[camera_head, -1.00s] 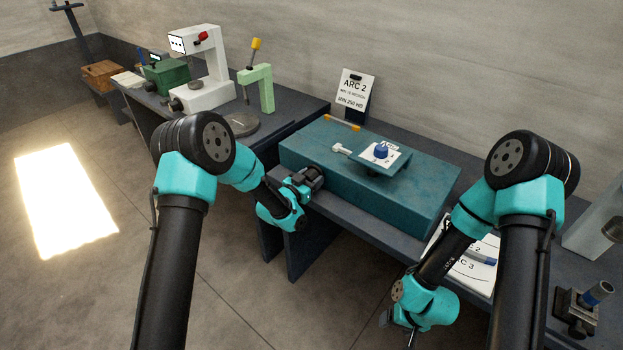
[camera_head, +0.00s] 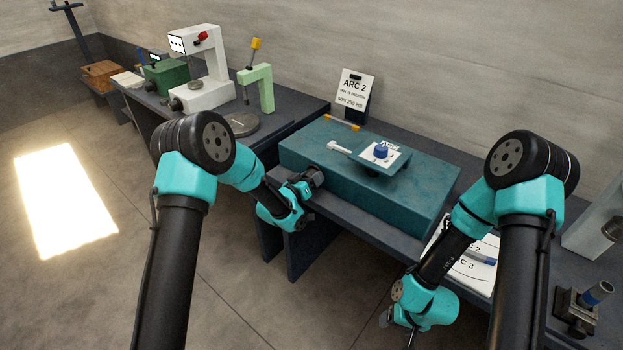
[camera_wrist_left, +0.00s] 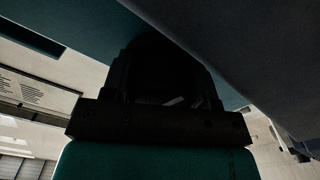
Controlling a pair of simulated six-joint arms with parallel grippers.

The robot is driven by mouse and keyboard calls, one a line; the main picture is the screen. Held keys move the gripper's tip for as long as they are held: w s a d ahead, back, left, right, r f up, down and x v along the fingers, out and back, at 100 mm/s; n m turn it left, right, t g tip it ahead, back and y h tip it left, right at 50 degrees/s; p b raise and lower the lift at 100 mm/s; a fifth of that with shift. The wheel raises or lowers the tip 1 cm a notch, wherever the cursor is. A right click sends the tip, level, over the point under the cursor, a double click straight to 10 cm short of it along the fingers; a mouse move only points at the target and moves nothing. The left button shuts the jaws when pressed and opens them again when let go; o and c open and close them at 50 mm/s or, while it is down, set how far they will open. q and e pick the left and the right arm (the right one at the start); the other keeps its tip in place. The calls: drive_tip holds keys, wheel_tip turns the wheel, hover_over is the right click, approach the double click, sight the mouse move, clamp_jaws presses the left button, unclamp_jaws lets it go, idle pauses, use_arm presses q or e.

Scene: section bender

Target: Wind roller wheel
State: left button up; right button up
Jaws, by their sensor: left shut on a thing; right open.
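The teal bender block (camera_head: 370,195) sits on the dark bench. On its top are a raised plate with a white card (camera_head: 396,157) and a blue knob (camera_head: 381,151), a white T-shaped piece (camera_head: 339,147) and a yellow bar (camera_head: 341,123). My left gripper (camera_head: 312,178) is at the block's front left side, shut on a dark thing, probably the roller wheel, mostly hidden by the fingers. In the left wrist view a dark rounded shape (camera_wrist_left: 165,65) fills the gripper. My right gripper (camera_head: 403,326) hangs open and empty, low in front of the bench.
An ARC 2 sign (camera_head: 355,90) stands behind the block. White printed sheets (camera_head: 470,262) lie right of it, partly behind my right arm. A clamp-like tool (camera_head: 580,308) is at lower right. A pale green stand (camera_head: 262,88) and a white machine (camera_head: 208,75) occupy the left bench.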

use_arm(q)
drive_tip(key=o, duration=0.9)
drive_tip(key=v, duration=1.7)
drive_tip(key=shift+s+a, duration=0.15)
